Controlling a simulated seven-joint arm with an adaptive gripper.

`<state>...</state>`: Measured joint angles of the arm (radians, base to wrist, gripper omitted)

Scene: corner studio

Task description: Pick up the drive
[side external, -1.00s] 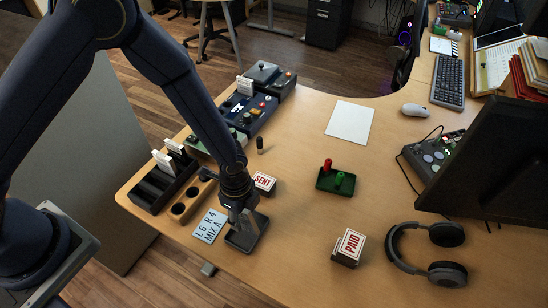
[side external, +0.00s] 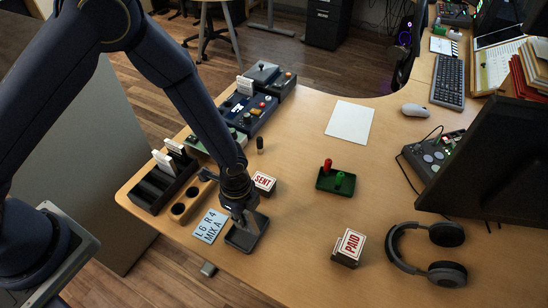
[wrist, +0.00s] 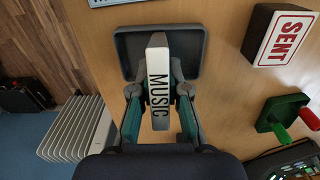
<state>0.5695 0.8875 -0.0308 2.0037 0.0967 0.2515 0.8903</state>
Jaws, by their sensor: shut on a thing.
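The drive (wrist: 159,62) is a pale slab labelled MUSIC, seen in the wrist view between my fingers. My gripper (wrist: 158,95) is shut on it, with one finger on each side. Below the drive is a dark grey tray (wrist: 128,42) with a raised rim; I cannot tell whether the drive still touches it. In the side external view my gripper (side external: 243,222) is over the same tray (side external: 240,242) near the front edge of the desk, and it mostly hides the drive there.
A SENT block (side external: 264,183) stands close behind my gripper, and a label card (side external: 209,226) lies to its left. A green tray (side external: 337,183) with red and green pieces, a PAID block (side external: 347,247) and headphones (side external: 420,250) are to the right. The desk between is clear.

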